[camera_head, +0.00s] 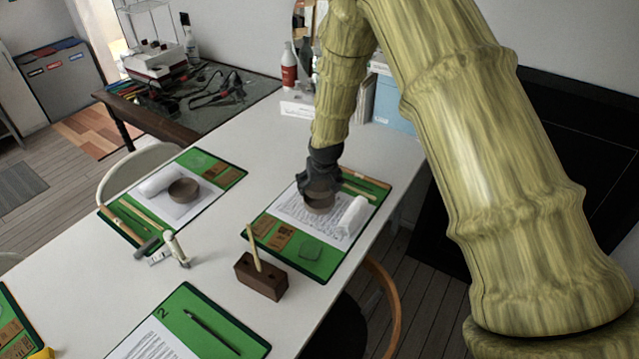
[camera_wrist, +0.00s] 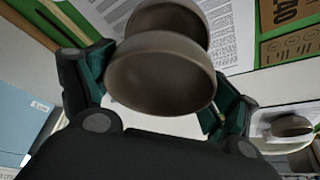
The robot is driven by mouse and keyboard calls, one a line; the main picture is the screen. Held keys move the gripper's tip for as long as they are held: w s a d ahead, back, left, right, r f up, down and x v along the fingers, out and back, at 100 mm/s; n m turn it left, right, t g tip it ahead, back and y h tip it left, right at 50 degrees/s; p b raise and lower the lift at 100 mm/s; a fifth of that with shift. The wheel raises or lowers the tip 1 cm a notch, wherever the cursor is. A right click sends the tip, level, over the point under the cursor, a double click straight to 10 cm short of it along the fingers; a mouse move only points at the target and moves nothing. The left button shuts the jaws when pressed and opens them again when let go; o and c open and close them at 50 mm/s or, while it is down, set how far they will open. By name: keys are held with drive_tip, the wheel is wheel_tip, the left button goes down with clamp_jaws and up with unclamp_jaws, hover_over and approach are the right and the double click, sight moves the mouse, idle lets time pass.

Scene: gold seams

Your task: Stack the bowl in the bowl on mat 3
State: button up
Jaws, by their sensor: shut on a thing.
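My gripper (camera_head: 321,183) is low over the right-hand green mat (camera_head: 325,262) and is shut on a brown-grey bowl (camera_wrist: 160,80). The held bowl is tilted in the wrist view, with its inside toward the camera. A second similar bowl (camera_wrist: 168,14) shows just beyond it, over the printed sheet, partly hidden by the held one. I cannot tell whether the two bowls touch. In the head view the bowls at the gripper (camera_head: 319,203) overlap and are hard to separate. Another bowl (camera_head: 184,190) sits on the back-left mat (camera_head: 203,160). No number is readable on either of these mats.
A crumpled white cloth (camera_head: 353,216) lies on the right mat beside the bowls. A brown wooden block (camera_head: 260,278) with an upright stick stands left of that mat. Mat 2 (camera_head: 188,325) lies in front.

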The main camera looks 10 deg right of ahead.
drive_tip(key=shift+s+f, duration=0.1)
drive_tip(key=shift+s, duration=0.15)
drive_tip(key=shift+w+f+b, duration=0.15)
drive_tip(key=shift+f+b, duration=0.25)
drive_tip(key=shift+f, duration=0.45)
drive_tip(key=shift+f+b, duration=0.35)
drive_tip(key=shift+f, duration=0.05)
drive_tip(key=o, duration=0.9)
drive_tip(key=shift+r, duration=0.1)
